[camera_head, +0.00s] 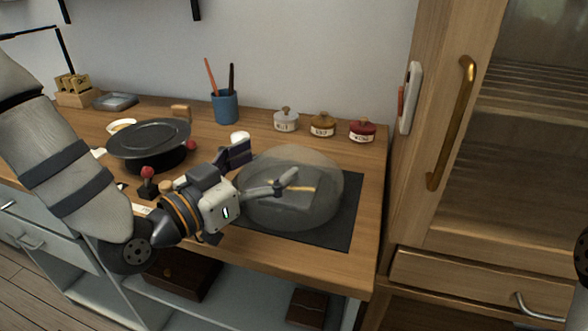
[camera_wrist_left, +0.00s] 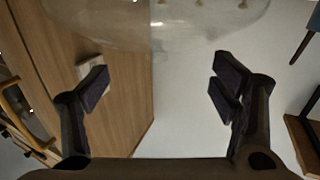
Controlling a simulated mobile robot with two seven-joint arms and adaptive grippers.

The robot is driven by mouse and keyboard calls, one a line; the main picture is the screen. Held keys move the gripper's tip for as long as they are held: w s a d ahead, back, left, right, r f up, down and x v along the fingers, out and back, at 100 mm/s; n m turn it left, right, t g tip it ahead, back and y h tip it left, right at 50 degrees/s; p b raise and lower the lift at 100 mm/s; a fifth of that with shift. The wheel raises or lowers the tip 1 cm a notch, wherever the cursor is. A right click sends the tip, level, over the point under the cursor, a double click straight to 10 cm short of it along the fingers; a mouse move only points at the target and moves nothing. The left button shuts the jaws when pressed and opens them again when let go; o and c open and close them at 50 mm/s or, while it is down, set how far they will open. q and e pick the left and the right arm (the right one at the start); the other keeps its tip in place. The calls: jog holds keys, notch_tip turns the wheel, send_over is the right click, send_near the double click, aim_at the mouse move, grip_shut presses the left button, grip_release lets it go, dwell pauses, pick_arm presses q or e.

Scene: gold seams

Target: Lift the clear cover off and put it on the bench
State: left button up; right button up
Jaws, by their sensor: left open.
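The clear cover (camera_head: 318,172) is a see-through dome standing on a dark mat (camera_head: 342,236) on the wooden bench (camera_head: 366,262). A dim shape with a gold streak shows through it. In the left wrist view the cover (camera_wrist_left: 160,22) fills the top edge, beyond the fingertips. My left gripper (camera_head: 262,168) is open at the cover's left side, with one finger overlapping the dome in the head view. In the left wrist view the gap between its fingers (camera_wrist_left: 162,88) is empty. I cannot tell whether a finger touches the cover. My right gripper is out of view.
A black round turntable (camera_head: 148,138) stands left of my gripper. A wooden cabinet (camera_head: 450,130) bounds the right. Bare bench shows in front of the jars.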

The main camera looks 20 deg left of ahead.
aim_at(287, 154)
pick_arm(q)
jog(key=x, duration=0.5)
jog(key=shift+s+d, duration=0.15)
jog(key=c, duration=1.4)
jog(key=shift+s+f, duration=0.1)
grip_shut()
